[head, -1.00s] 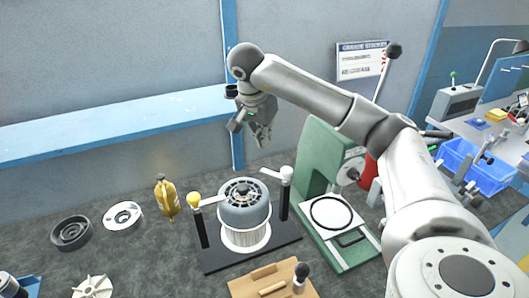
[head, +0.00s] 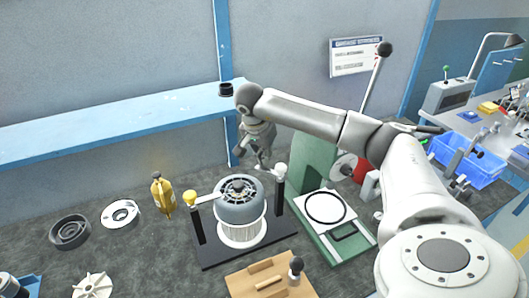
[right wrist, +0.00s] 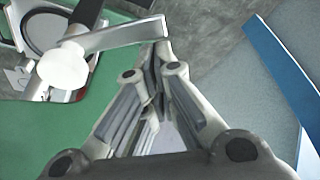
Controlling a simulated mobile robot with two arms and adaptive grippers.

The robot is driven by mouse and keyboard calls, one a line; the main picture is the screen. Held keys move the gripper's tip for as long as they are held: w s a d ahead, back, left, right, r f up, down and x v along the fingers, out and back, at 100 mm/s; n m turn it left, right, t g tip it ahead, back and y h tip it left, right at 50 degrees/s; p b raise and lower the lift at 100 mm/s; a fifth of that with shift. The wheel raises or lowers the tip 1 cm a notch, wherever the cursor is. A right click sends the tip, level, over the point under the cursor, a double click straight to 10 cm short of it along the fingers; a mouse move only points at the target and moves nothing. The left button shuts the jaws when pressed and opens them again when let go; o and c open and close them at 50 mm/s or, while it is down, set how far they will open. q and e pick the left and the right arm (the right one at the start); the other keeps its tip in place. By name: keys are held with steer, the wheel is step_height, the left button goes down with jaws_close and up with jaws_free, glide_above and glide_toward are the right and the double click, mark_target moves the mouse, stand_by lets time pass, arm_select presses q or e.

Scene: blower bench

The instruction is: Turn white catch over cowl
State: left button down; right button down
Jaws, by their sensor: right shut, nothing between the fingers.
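The cowl (head: 240,192) is a grey dome with a slotted top, seated on a white ribbed body on a black base. The white catch (head: 281,169) tops a black post right of the cowl. In the right wrist view the white catch (right wrist: 62,68) has a round knob and a flat arm reaching right. My right gripper (head: 264,166) is shut and empty, behind the cowl by the catch arm's end. In the wrist view its fingertips (right wrist: 160,52) are just below that end; contact is unclear. The yellow catch (head: 190,197) on the left post has its arm pointing toward the cowl.
A green press-like stand (head: 318,166) with a white plate and black ring is close on the right. A wooden block (head: 250,285) lies in front, a yellow bottle (head: 162,194) left. A blue shelf (head: 120,124) runs along the wall behind.

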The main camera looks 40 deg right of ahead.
steer(key=shift+a+n+t, duration=0.3)
steer(key=shift+a+n, duration=0.15)
steer(key=shift+n, duration=0.25)
steer(key=shift+s+a+n+t+y+b, duration=0.25)
steer(key=shift+a+n, duration=0.35)
steer(key=shift+n, duration=0.45)
steer(key=shift+s+a+n+t+y+b, duration=0.25)
steer(key=shift+a+n, duration=0.4)
steer(key=shift+n, duration=0.35)
steer(key=shift+s+a+n+t+y+b, duration=0.1)
steer(key=shift+a+n+t+y+b, duration=0.15)
steer(key=shift+a+n, duration=0.6)
steer(key=shift+d+n, duration=0.2)
steer(key=shift+n, duration=0.1)
